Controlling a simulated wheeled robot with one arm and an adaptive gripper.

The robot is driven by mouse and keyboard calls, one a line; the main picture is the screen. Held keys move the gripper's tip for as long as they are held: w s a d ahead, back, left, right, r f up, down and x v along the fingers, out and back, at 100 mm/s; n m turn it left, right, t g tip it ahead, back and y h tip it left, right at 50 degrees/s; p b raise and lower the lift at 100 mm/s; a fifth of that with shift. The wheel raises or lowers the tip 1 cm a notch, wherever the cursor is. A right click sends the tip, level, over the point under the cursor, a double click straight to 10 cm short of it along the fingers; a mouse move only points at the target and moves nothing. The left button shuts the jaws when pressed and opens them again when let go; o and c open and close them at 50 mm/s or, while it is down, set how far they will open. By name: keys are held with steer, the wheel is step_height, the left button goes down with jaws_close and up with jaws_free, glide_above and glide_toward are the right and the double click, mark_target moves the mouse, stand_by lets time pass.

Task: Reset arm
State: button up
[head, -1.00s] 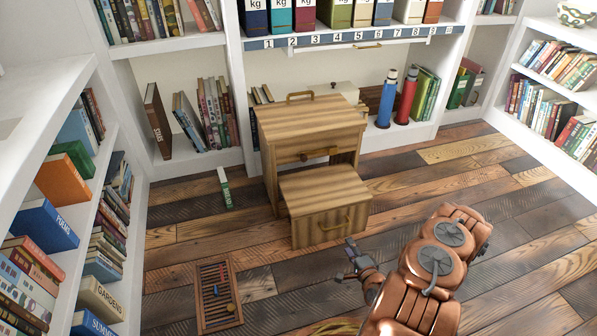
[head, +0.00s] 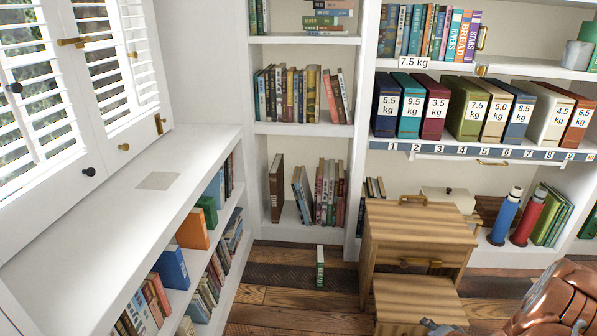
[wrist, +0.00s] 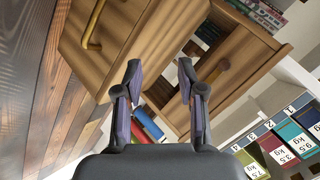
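My gripper (wrist: 159,72) is open and empty in the wrist view, its two dark fingers spread apart. The wooden cabinet (wrist: 140,35) with a brass handle fills the area beyond the fingers; I cannot tell how far away it is. In the head view, my copper arm enters at the lower right, and only a grey part near the wrist shows at the bottom edge. The fingertips are not clear there. The wooden cabinet (head: 418,218) stands left of my arm, with a lower wooden box-like part (head: 415,298) jutting out in front.
A blue bottle (head: 505,217) and a red bottle (head: 527,217) stand right of the cabinet. A green-white book (head: 320,267) stands on the plank floor. White bookshelves and a shuttered window (head: 60,85) line the left. Labelled weight books (head: 465,108) fill the shelf above.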

steer(key=s+a+r+n+g+h+p, duration=0.1)
steer(key=s+a+r+n+g+p, duration=0.3)
steer(key=r, duration=0.8)
steer(key=a+r+p, duration=0.2)
steer(key=r+p, duration=0.4)
steer(key=r, duration=0.6)
steer(key=s+a+r+n+g+h+p, duration=0.1)
steer(key=s+a+r+n+g+p, duration=0.3)
steer(key=r, duration=0.8)
steer(key=s+a+r+n+g+p, duration=0.1)
steer(key=s+a+r+p, duration=0.4)
steer(key=s+r, duration=0.3)
steer(key=s+a+r+n+g+y+p, duration=0.1)
steer(key=s+a+r+p, duration=0.4)
steer(key=s+r, duration=0.4)
steer(key=s+a+r+n+g+p, duration=0.1)
steer(key=s+a+r+p, duration=0.4)
steer(key=s+r, duration=0.4)
step_height(320, 180, up, 4)
steer(key=shift+a+r+g, duration=0.25)
steer(key=shift+a+g, duration=0.15)
steer(key=shift+d, duration=0.1)
